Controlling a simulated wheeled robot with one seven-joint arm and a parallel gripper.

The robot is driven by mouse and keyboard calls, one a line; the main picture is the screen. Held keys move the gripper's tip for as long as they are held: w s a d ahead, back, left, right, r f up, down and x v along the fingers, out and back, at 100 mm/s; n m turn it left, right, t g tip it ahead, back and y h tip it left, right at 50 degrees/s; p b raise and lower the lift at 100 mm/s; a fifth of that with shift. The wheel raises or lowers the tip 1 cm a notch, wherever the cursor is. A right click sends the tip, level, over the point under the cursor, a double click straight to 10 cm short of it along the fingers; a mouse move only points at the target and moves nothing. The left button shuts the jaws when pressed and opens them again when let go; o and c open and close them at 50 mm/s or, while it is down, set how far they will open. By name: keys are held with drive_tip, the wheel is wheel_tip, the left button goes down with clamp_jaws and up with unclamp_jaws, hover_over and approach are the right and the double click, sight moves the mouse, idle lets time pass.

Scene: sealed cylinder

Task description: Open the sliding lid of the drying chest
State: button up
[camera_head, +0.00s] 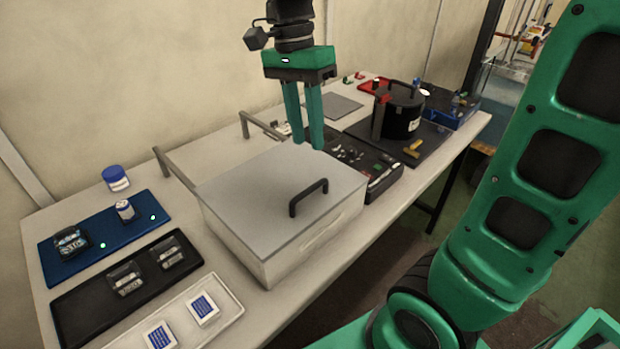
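The drying chest (279,258) is a pale box on the table. Its flat grey sliding lid (262,191) lies over the top and appears shut. A dark bar handle (309,197) stands on the lid near its right front side. Two grey rails or bars stand behind the chest, at the left (174,170) and right (262,126). My gripper (307,143) points down above the lid's far right corner, behind the handle and apart from it. Its two green fingers show a gap between them, with nothing seen in it.
A blue tray (90,253), a black tray (80,302) and a white tray (228,310) with small items lie left of the chest. Right of it are a black instrument panel (385,180) and a black cylinder pot (403,118). The wall is close behind.

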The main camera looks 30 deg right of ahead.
drive_tip(key=a, duration=0.1)
hover_over(307, 201)
wheel_tip(307, 201, down, 10)
drive_tip(key=shift+f, duration=0.1)
idle(0.4)
clamp_jaws()
